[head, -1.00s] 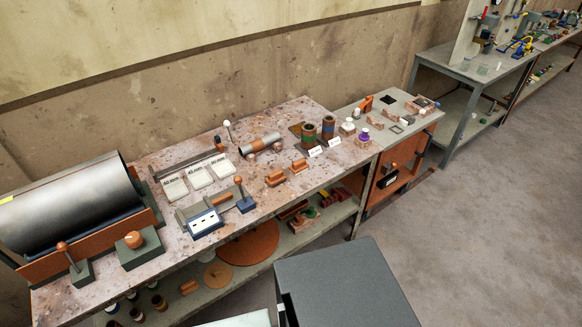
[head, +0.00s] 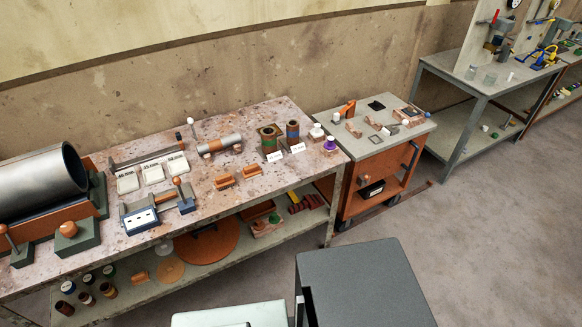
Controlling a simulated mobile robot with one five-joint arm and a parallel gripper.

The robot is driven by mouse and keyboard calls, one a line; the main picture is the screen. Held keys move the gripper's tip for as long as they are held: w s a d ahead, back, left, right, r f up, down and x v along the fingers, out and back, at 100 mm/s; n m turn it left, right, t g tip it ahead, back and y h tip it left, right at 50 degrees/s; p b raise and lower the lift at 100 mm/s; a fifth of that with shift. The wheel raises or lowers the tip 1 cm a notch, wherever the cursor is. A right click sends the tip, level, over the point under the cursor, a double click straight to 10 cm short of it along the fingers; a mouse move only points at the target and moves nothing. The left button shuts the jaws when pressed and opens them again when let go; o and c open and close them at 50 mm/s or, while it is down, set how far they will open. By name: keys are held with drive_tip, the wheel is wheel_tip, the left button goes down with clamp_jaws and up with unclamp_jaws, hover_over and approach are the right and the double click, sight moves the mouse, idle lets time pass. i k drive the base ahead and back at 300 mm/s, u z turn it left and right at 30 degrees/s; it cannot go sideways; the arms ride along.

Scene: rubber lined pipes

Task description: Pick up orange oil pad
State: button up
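I cannot tell for sure which thing is the orange oil pad. Two small orange blocks, a left one (head: 225,181) and a right one (head: 251,172), lie on the front part of the long stained bench (head: 215,205). A small upright orange piece (head: 347,109) stands at the back left of the grey-topped cart (head: 404,138). An orange knob on a dark green block (head: 72,238) sits at the bench's left end. My gripper is not in view.
A big grey pipe (head: 40,185) lies in an orange cradle at left. Labelled white blocks (head: 153,173), a clamp, a small pipe (head: 219,145) and upright cylinders (head: 269,142) crowd the bench. The lower shelf holds an orange disc (head: 207,243). Floor (head: 480,220) at right is clear.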

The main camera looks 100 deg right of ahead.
sight(250, 172)
drive_tip(key=k, duration=1.55)
drive_tip(key=z, duration=0.65)
drive_tip(key=i, duration=1.5)
